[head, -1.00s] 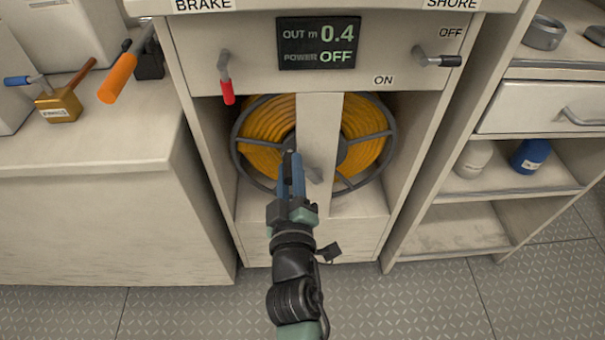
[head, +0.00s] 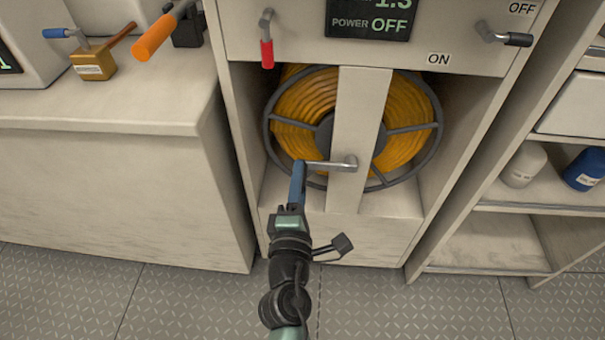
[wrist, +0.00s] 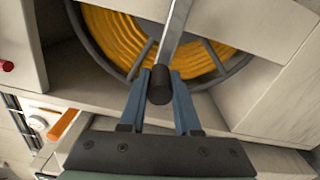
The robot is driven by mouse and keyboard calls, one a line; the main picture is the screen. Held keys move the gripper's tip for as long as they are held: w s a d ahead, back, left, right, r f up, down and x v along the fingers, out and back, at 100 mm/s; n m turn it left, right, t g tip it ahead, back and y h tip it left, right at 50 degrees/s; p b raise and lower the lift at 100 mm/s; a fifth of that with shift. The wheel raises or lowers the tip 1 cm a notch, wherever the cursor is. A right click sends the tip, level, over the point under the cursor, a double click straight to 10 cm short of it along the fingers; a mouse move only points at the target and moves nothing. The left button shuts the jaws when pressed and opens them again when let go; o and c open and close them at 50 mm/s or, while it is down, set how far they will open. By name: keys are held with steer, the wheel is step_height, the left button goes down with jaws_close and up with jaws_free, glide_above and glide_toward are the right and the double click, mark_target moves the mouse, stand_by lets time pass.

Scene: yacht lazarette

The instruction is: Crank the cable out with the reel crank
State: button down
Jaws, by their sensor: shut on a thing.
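The reel crank (head: 330,165) is a grey metal arm pivoting on the pale post in front of the reel. Its arm points left in the head view. My gripper (head: 298,170) is at the crank's outer end. In the wrist view my gripper (wrist: 160,88) is shut on the crank's dark handle (wrist: 159,85), with a blue finger on each side. The yellow cable (head: 305,100) is wound on the grey-framed reel (head: 437,125) inside the cabinet. The display (head: 368,20) reads about 1.3, its top cut off, with POWER OFF.
A red-handled lever (head: 267,52) hangs at the panel's upper left. A dark-handled lever (head: 505,38) sits at the right, between ON and OFF labels. The left counter (head: 110,105) holds a brass box (head: 92,62) and an orange-handled tool (head: 153,38). Shelves stand at right.

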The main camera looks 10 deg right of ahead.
steer(key=shift+d+f+n+b, duration=0.15)
steer(key=shift+f+n+b, duration=0.2)
steer(key=shift+f+n, duration=0.65)
steer(key=shift+d+f+n+b, duration=0.1)
steer(key=shift+f+n+b, duration=0.2)
steer(key=shift+f+n, duration=0.65)
steer(key=shift+s+r, duration=0.1)
steer(key=shift+r, duration=0.05)
steer(key=c, duration=0.6)
jaws_free()
steer(key=b+v, duration=0.1)
steer(key=v, duration=1.2)
steer(key=shift+r, duration=0.1)
